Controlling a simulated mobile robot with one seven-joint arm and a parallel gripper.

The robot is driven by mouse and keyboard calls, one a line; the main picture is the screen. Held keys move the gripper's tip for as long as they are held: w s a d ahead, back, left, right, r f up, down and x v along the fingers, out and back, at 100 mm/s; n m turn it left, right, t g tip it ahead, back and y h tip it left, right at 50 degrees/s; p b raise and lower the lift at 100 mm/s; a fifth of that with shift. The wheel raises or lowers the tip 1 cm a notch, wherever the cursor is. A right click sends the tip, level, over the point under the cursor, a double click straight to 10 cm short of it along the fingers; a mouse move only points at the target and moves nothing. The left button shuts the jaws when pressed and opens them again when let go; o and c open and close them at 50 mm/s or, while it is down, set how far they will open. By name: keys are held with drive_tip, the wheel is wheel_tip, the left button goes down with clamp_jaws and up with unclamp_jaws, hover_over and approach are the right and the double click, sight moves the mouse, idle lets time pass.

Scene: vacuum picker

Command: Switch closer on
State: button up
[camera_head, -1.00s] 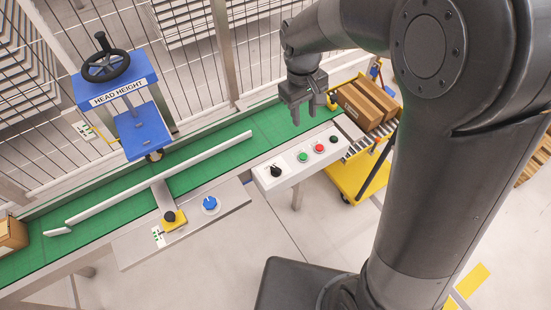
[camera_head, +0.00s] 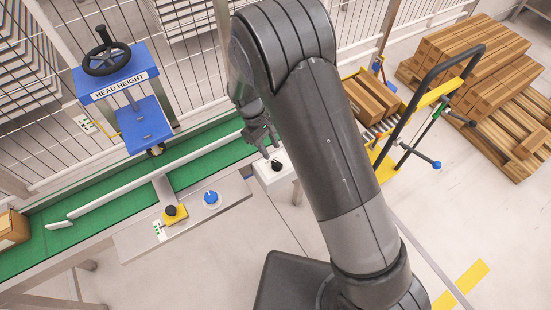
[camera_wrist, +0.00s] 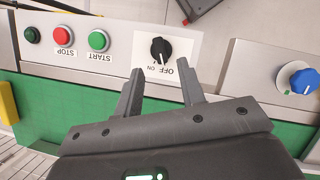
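The closer switch is a black rotary knob (camera_wrist: 161,50) on a white control panel (camera_wrist: 210,22), with OFF and ON printed beside it. It also shows in the head view (camera_head: 277,165). I cannot tell for sure which label its pale pointer line marks. My gripper (camera_wrist: 161,74) is open and empty in the wrist view. Its two fingertips are apart, just short of the knob, with the knob roughly centred in line with the gap. In the head view my gripper (camera_head: 266,145) hangs over the panel's left end, close to the knob. My arm hides the panel's right part there.
Green START (camera_wrist: 98,40), red STOP (camera_wrist: 63,36) and dark green (camera_wrist: 31,35) buttons sit beside the knob. A blue knob (camera_wrist: 304,80) is on the neighbouring metal plate. The green conveyor (camera_head: 60,238), blue head-height unit (camera_head: 140,122) and yellow cart (camera_head: 432,96) stand around.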

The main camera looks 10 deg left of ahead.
sight(277, 163)
drive_tip(key=x, duration=0.6)
drive_tip(key=shift+f, duration=0.1)
drive_tip(key=shift+c, duration=0.2)
clamp_jaws()
